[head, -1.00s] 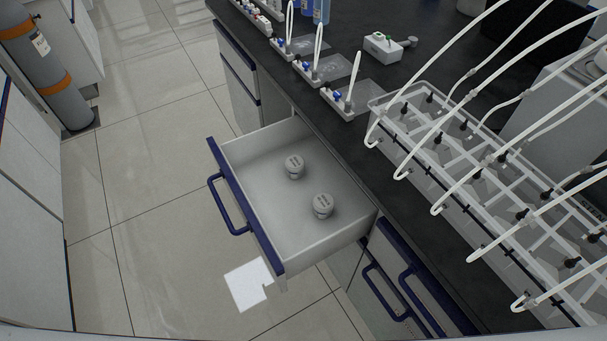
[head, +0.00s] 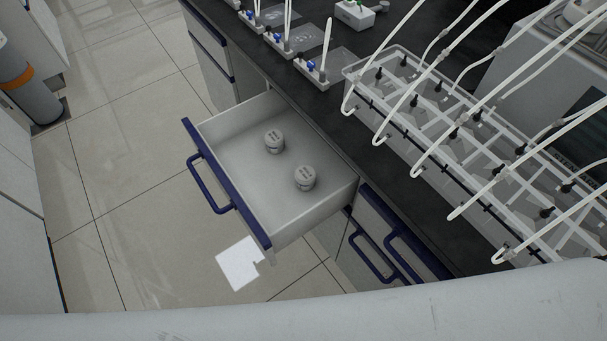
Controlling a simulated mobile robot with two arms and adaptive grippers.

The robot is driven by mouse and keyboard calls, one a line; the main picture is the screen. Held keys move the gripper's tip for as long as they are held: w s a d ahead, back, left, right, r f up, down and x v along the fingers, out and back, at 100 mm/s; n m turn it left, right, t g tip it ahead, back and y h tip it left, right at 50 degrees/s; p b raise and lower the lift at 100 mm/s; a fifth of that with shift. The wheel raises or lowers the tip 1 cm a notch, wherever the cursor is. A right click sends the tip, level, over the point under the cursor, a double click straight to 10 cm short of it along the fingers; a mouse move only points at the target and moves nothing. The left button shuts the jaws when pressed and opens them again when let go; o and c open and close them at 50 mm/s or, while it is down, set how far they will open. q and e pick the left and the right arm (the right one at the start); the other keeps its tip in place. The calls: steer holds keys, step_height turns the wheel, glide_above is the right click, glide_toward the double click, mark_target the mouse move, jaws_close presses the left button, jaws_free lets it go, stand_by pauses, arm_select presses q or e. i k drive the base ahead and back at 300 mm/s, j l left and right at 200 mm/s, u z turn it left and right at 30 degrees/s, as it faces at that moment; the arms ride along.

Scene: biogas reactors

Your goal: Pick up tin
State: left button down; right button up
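Two small round white tins stand upright in the open drawer in the head view. One tin (head: 274,141) is farther back near the middle. The other tin (head: 305,178) is nearer, a little to the right. Both have dark print on their lids, too small to read. The drawer (head: 232,147) is pulled out from under the black bench and has a blue front with a blue handle (head: 208,187). Neither of my grippers is in view.
A clear rack with white tubes (head: 400,105) stands on the black bench (head: 395,199) to the right. Closed drawers with blue handles (head: 372,258) are below the bench. A grey gas cylinder (head: 28,92) stands at the far left. The tiled floor left of the drawer is clear.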

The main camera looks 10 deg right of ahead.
mark_target(305, 176)
steer(key=i+j+z, duration=0.1)
steer(key=z, duration=1.05)
steer(key=j+z, duration=0.35)
steer(key=j, duration=0.15)
steer(key=j+z, duration=0.35)
steer(key=j, duration=0.15)
steer(key=j+z, duration=0.35)
steer(key=k+j+z, duration=0.2)
steer(key=j+z, duration=0.15)
steer(key=j, duration=0.2)
